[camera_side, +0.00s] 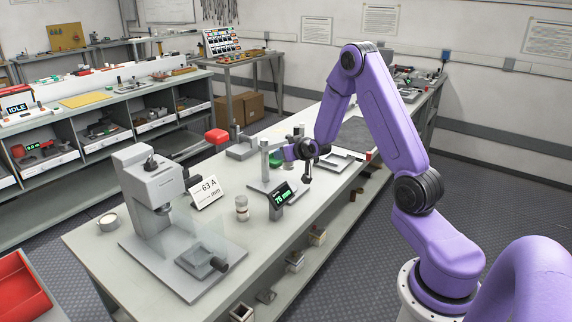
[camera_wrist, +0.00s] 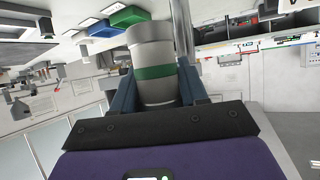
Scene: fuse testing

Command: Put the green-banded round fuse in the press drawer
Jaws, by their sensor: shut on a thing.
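The green-banded round fuse (camera_wrist: 152,55) is a grey cylinder with a green band around its middle. In the wrist view it stands out between the two blue jaws of my gripper (camera_wrist: 158,88), which are shut on it. In the side view my gripper (camera_side: 290,152) is beside the grey column of a measuring stand; I cannot clearly make out the fuse there. The grey press (camera_side: 143,185) stands at the front left of the bench. Its small square drawer (camera_side: 195,260) with a dark knob lies on the base plate in front; I cannot tell how far out it is.
A white fuse with a brownish band (camera_side: 241,207) stands upright between press and stand. The green-lit display (camera_side: 281,196) and a "63 A" card (camera_side: 207,191) are nearby. A round metal dish (camera_side: 108,222) sits left of the press. A red tray (camera_side: 20,290) is at lower left.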

